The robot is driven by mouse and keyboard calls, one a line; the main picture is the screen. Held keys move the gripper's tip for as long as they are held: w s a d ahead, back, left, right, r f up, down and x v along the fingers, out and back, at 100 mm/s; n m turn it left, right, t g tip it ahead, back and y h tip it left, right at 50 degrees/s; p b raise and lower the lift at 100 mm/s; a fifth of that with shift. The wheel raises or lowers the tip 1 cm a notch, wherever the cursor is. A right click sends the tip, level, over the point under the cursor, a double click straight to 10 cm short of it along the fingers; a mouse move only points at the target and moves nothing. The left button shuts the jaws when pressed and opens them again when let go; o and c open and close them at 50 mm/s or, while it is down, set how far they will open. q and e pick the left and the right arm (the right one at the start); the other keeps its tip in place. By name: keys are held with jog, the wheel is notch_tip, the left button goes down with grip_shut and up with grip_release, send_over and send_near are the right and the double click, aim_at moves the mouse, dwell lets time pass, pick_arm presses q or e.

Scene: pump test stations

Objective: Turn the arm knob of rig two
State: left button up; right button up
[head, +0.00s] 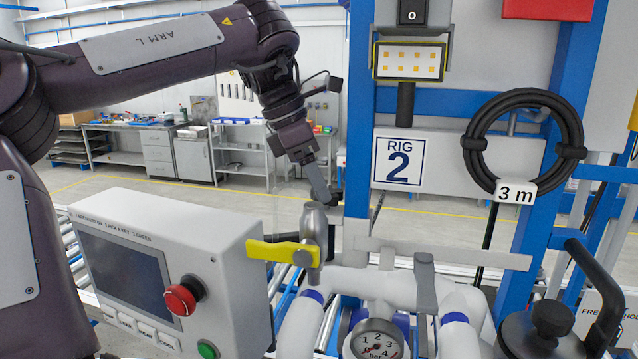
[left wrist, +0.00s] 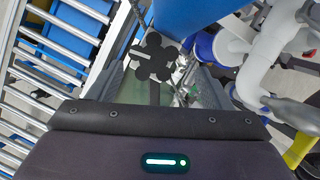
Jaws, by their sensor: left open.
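The RIG 2 sign (head: 398,162) hangs on a blue-framed stand. A black lobed knob (left wrist: 153,58) with a white pointer line shows in the left wrist view, in front of a blue post. In the head view a small dark part beside the gripper tip seems to be this knob, mostly hidden. My left gripper (head: 322,190) reaches down to it beside the blue upright. Its jaws are open, with the fingers (left wrist: 158,82) on either side of the knob in the left wrist view; I cannot tell whether they touch it. My right gripper is out of view.
A yellow-handled valve (head: 284,252) stands just below my left gripper, above white pipes and a pressure gauge (head: 377,341). A control box (head: 170,270) with a red button (head: 184,296) is at left. A coiled black hose (head: 524,145) hangs at right.

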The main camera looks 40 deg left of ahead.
pick_arm(q)
jog(key=shift+w+a+f, duration=0.15)
jog(key=shift+w+f, duration=0.5)
jog(key=shift+f, duration=0.25)
jog(key=shift+w+f, duration=0.15)
jog(key=shift+w, duration=0.05)
jog(key=shift+s, duration=0.1)
jog(key=shift+s+d+r, duration=0.2)
jog(key=shift+s, duration=0.05)
jog(key=c, duration=0.4)
jog(key=shift+w+a+f, duration=0.1)
jog(key=shift+a, duration=0.05)
jog(key=c, duration=0.6)
jog(key=shift+d+n+y, duration=0.2)
jog(key=shift+n+y, duration=0.4)
jog(key=shift+n, duration=0.9)
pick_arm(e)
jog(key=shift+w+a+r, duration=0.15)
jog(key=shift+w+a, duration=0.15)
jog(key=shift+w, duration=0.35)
pick_arm(q)
jog(key=o, duration=1)
